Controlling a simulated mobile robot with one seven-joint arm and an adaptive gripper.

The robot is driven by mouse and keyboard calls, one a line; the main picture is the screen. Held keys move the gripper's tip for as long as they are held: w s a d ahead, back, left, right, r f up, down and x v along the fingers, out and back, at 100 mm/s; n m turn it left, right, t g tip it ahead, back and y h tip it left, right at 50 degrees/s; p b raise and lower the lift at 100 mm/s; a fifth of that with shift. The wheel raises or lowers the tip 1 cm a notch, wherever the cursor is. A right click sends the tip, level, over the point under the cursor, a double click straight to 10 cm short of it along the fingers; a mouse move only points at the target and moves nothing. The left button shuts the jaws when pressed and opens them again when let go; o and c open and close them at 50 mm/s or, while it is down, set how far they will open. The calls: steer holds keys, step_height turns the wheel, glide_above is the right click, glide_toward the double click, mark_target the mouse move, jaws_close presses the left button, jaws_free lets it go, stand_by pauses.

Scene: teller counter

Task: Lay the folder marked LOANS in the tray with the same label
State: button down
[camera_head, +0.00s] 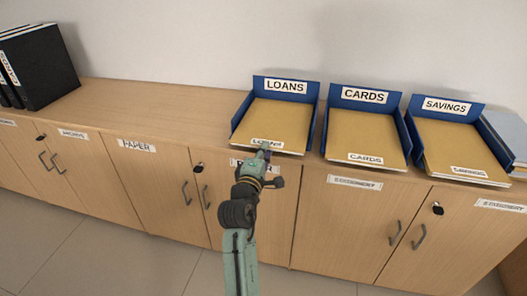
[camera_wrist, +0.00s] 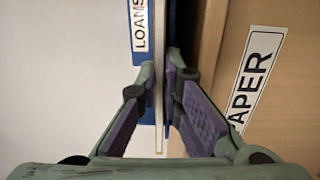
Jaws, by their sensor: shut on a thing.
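The tan folder marked LOANS (camera_head: 278,120) lies in the blue tray labelled LOANS (camera_head: 314,96), the leftmost of three trays on the counter. The folder's label faces the front and is partly covered by my gripper (camera_head: 265,149). My gripper is shut on the folder's front edge. In the wrist view the gripper (camera_wrist: 163,72) has one finger on each side of the thin folder edge (camera_wrist: 158,110), and the tray's LOANS label (camera_wrist: 140,27) shows beyond. Whether the folder rests fully on the tray floor cannot be told.
A CARDS tray (camera_head: 402,103) and a SAVINGS tray (camera_head: 477,110), each with its own folder, stand to the right. Black binders (camera_head: 48,65) stand at the far left. The counter between (camera_head: 160,108) is clear. Cabinet doors with handles (camera_head: 187,192) lie below the edge.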

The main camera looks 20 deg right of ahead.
stand_by(0.4)
steer(key=c, duration=1.7)
jaws_free()
steer(key=shift+o, duration=0.2)
